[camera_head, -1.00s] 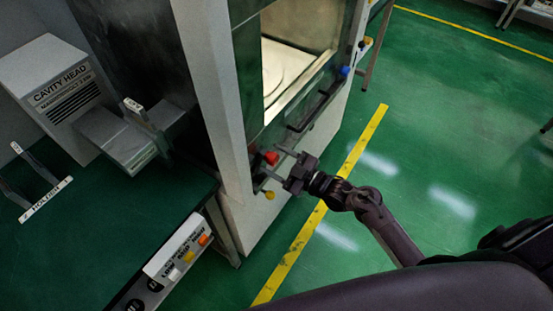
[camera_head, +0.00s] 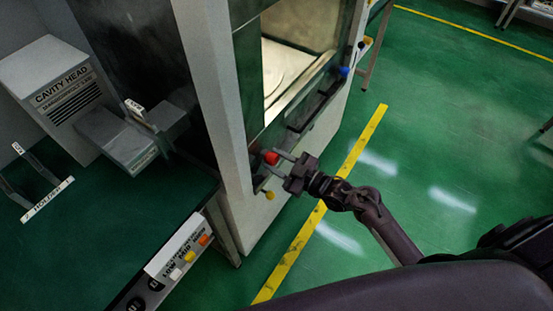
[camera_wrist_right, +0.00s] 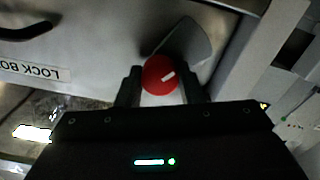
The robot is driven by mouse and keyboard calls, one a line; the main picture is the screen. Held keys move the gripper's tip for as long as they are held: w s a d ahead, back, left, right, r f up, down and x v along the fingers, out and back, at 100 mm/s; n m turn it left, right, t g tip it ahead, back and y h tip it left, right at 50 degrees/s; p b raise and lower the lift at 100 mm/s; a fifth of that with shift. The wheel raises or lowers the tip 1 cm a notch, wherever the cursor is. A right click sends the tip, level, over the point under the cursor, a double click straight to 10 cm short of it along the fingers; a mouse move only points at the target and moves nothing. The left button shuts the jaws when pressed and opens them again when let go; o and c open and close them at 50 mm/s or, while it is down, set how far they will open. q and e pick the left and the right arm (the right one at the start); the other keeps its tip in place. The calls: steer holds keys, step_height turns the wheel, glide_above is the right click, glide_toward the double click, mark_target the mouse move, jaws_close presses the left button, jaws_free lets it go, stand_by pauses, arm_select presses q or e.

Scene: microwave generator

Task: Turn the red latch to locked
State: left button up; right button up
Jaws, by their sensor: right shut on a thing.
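The red latch (camera_head: 271,158) is a round red knob with a white mark, on the lower left of the microwave generator's front. In the right wrist view the red latch (camera_wrist_right: 160,75) sits between the two dark fingers of my right gripper (camera_wrist_right: 161,88), which is shut on it. A grey plate shows behind the knob there. In the head view my right gripper (camera_head: 276,164) reaches the knob from the right. My left gripper does not show.
A blue knob (camera_head: 344,71) and a dark handle bar (camera_head: 312,108) are on the same front. A yellow knob (camera_head: 270,195) is just below the latch. A bench with a button panel (camera_head: 180,250) stands at left. The green floor (camera_head: 440,130) at right is clear.

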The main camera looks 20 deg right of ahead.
steer(key=m+p, duration=0.1)
steer(key=m, duration=0.3)
steer(key=shift+r+m+p, duration=0.1)
steer(key=shift+m+p, duration=0.2)
steer(key=shift+p, duration=0.05)
steer(key=m+p, duration=0.1)
steer(key=m, duration=0.2)
steer(key=shift+m, duration=0.3)
steer(key=m+p, duration=0.2)
steer(key=m, duration=0.2)
steer(key=shift+m+p, duration=0.6)
steer(key=shift+m, duration=1.4)
steer(key=shift+f, duration=0.2)
steer(key=o, duration=1)
steer(key=shift+d, duration=0.1)
steer(key=b+v, duration=0.1)
steer(key=v, duration=0.6)
steer(key=shift+s+d, duration=0.25)
steer(key=shift+s, duration=0.1)
